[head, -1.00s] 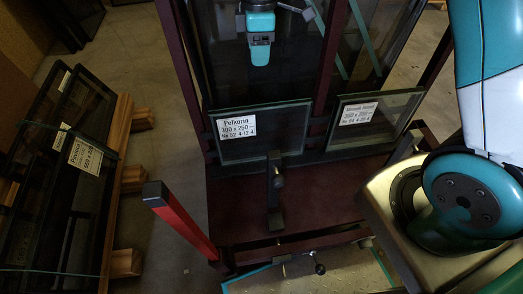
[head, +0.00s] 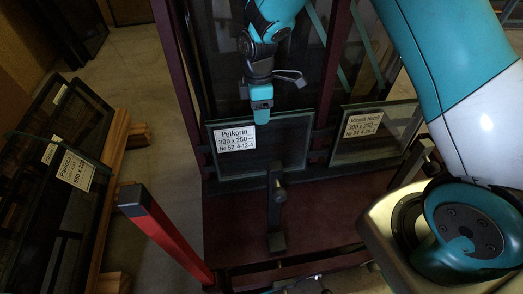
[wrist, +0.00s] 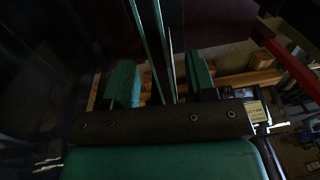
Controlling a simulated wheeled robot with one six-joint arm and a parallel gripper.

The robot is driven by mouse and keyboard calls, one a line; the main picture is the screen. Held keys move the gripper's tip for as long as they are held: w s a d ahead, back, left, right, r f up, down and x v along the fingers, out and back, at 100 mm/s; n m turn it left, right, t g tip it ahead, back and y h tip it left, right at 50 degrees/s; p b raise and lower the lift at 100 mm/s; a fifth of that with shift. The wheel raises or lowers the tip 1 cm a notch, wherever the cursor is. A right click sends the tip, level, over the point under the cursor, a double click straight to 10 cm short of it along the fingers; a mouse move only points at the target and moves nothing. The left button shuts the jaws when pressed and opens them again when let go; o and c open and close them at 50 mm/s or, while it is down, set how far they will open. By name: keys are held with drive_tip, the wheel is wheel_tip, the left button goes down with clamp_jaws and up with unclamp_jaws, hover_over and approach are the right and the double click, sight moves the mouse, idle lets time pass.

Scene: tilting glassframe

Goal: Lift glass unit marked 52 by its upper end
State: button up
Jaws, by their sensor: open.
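The glass unit marked 52 (head: 270,148) leans upright in the dark red frame in the head view. Its white label reads "Pelkorin 300 x 250, No 52". My gripper (head: 262,112) is at its upper edge, right of the label. In the wrist view, my gripper (wrist: 160,78) is open, with one green finger on each side. Thin glass edges (wrist: 153,45) run between the fingers, seen edge-on, with a gap on either side. The head view shows only part of the fingers, and I cannot tell whether either touches the glass.
A second labelled glass unit (head: 375,132) stands to the right in the same frame. A dark clamp post (head: 277,210) stands in front of unit 52. A red bar (head: 165,235) juts out at front left. Dark panes on wooden blocks (head: 75,205) lean at far left.

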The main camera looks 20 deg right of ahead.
drive_tip(key=f+b, duration=0.1)
drive_tip(key=f, duration=0.1)
drive_tip(key=f+b, duration=0.1)
drive_tip(key=f, duration=0.2)
drive_tip(key=shift+s+d, duration=0.15)
drive_tip(key=shift+s, duration=0.05)
drive_tip(key=shift+r, duration=0.15)
clamp_jaws()
drive_tip(key=shift+r, duration=0.1)
idle(0.8)
